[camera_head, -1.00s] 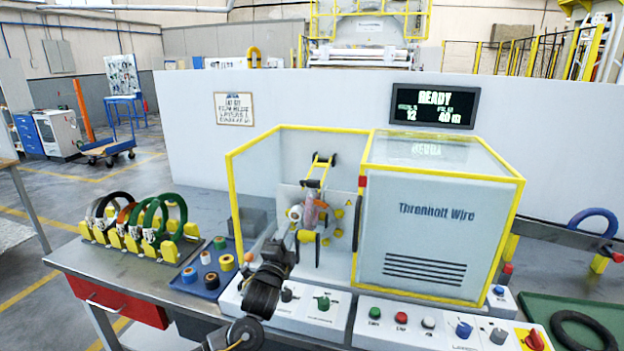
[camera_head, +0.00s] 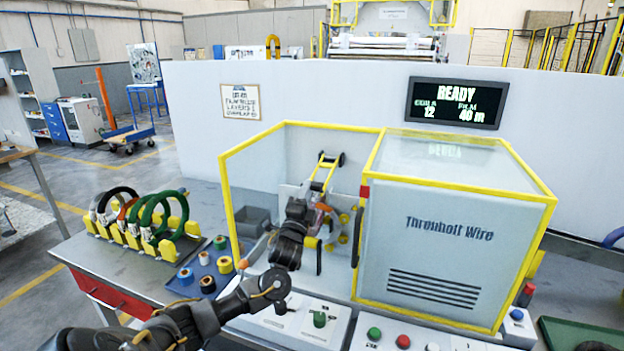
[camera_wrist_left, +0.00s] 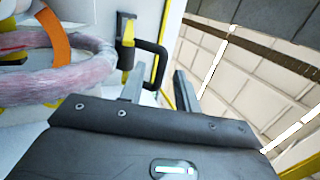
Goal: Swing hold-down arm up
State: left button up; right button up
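My left gripper (camera_head: 300,207) reaches into the yellow-framed opening of the wrapping machine, in front of the wrapping parts. A coil wrapped in pinkish film (camera_wrist_left: 62,72), with an orange band, lies left of the fingers. A yellow arm with black ends (camera_head: 324,172), likely the hold-down arm, rises behind my gripper. My right gripper is not in view.
The closed grey cover (camera_head: 450,235) stands right of the opening. A rack of coils (camera_head: 145,222) and a blue tray of tape rolls (camera_head: 200,285) are on the left. A control panel (camera_head: 300,322) runs along the front. The screen (camera_head: 457,102) reads READY.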

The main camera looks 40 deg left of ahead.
pick_arm(q)
jog(key=shift+p+x, duration=0.4)
jog(key=shift+x, duration=2)
grip_shut()
